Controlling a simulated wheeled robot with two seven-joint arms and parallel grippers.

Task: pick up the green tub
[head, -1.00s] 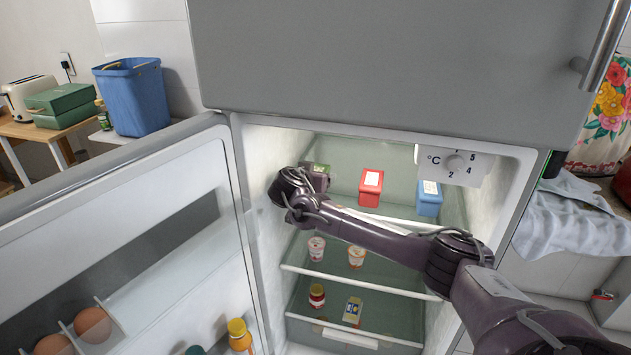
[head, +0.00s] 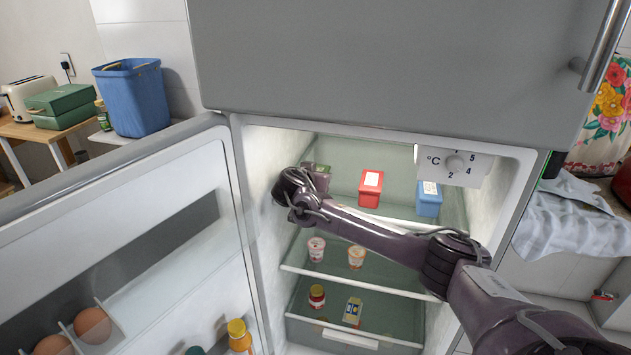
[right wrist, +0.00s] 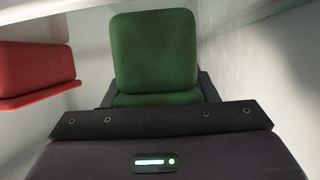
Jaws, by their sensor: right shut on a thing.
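The green tub (right wrist: 155,52) fills the middle of the right wrist view, with its lower part hidden behind my gripper. In the head view only a bit of the green tub (head: 322,168) shows past my right arm, at the left of the top fridge shelf. My right gripper (right wrist: 156,98) is shut on the green tub, with a dark finger on each side of it. In the head view the right gripper (head: 314,178) is mostly hidden behind my wrist. My left gripper is in neither view.
A red tub (head: 370,188) and a blue tub (head: 429,198) stand to the right on the same shelf. Yogurt cups (head: 317,249) sit on the shelf below. The fridge's left wall is close to my wrist. The open door (head: 110,235) stands at left.

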